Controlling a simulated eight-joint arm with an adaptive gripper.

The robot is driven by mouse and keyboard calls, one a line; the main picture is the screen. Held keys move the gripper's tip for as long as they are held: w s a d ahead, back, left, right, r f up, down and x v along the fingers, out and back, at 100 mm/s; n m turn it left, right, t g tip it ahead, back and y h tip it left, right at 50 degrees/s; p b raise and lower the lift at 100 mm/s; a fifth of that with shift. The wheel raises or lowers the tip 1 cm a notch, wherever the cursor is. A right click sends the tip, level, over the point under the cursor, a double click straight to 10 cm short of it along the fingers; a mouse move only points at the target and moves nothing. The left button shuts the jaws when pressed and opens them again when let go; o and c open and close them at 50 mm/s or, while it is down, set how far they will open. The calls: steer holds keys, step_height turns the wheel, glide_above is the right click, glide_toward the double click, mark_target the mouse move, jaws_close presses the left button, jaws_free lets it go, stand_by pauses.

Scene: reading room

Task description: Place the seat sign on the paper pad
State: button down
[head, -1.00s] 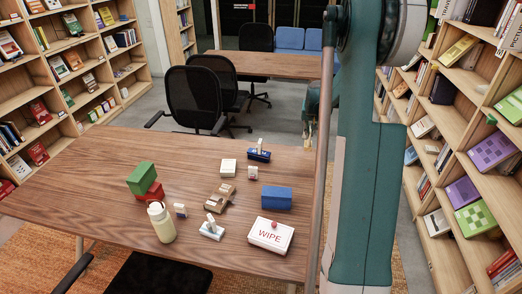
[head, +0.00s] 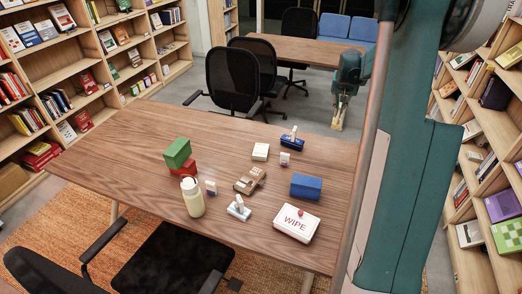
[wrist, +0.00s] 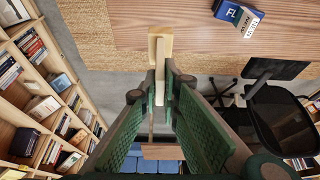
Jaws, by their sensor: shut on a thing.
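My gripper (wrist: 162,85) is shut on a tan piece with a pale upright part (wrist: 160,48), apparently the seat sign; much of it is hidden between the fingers. In the head view my gripper (head: 341,98) hangs beyond the table's far right side, over the floor, with the tan piece (head: 338,118) at its lower end.
On the wooden table (head: 130,150) are a blue holder (head: 292,143), a small white item (head: 284,159), a brown item (head: 248,181), a blue box (head: 306,186), a WIPE box (head: 296,223), a white stand (head: 239,209), a bottle (head: 192,197) and a green box (head: 177,152). The table's left part is clear.

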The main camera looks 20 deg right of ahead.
steer(key=w+a+p, duration=0.1)
steer(key=w+a, duration=0.4)
steer(key=a, duration=0.6)
steer(key=w+a+p, duration=0.2)
steer(key=w+a, duration=0.3)
steer(key=a, duration=0.6)
steer(key=w+a+p, duration=0.1)
steer(key=w+a, duration=0.4)
steer(key=a, duration=0.6)
steer(key=shift+w+a+f, duration=0.1)
steer(key=shift+a+f, duration=0.15)
steer(key=shift+f, duration=1.05)
steer(key=shift+w+a+f, duration=0.1)
steer(key=shift+a+f, duration=0.1)
steer(key=shift+f, duration=1.05)
steer(key=shift+f, duration=0.1)
step_height(320, 180, down, 6)
steer(key=shift+b, duration=0.35)
steer(key=shift+f, duration=1.9)
steer(key=shift+f+b, duration=0.15)
steer(key=shift+b, duration=0.15)
